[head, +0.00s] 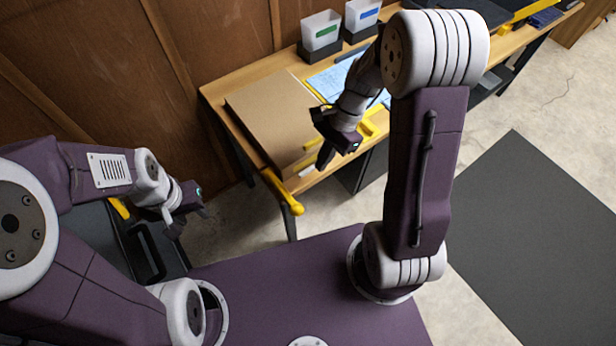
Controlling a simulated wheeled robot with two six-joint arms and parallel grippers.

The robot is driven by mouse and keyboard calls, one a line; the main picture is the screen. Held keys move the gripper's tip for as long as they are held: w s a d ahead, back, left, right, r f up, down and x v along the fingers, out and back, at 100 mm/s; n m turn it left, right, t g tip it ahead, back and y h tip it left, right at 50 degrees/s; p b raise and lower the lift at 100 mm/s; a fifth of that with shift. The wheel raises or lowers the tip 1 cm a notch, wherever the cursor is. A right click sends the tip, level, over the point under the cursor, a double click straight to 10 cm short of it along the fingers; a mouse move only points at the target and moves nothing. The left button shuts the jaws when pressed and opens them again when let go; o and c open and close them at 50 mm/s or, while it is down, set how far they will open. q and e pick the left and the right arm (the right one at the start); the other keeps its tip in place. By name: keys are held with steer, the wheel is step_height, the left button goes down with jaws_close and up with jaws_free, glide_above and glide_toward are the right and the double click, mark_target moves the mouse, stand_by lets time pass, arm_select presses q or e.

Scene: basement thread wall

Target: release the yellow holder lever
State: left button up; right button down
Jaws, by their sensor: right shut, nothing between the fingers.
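A yellow lever (283,193) with a rounded end sticks out past the front edge of the wooden bench, at the front corner of a brown board. Another yellow piece (370,128) lies on the bench, partly hidden behind my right gripper. I cannot tell how these yellow parts connect. My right gripper (325,158) is shut and empty, above the bench's front edge, up and right of the lever's end. My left gripper (189,222) is open and empty, left of the lever and apart from it, low in front of the bench.
The brown board (262,115) covers the bench's left part. Two white bins (321,31) with green and blue labels stand at the back. A light blue sheet (330,82) lies beside the board. A dark mat (545,240) lies on the floor at right.

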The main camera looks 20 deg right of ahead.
mark_target(282, 191)
steer(key=s+a+f, duration=0.1)
steer(key=a+f, duration=0.1)
steer(key=s+a+f+b, duration=0.1)
steer(key=a+f, duration=0.1)
steer(key=f, duration=0.1)
steer(key=s+a+f, duration=0.1)
steer(key=a+f, duration=0.1)
steer(key=f, duration=0.1)
steer(key=shift+a+f+b, duration=0.1)
steer(key=shift+a+b, duration=0.3)
steer(key=shift+w, duration=0.1)
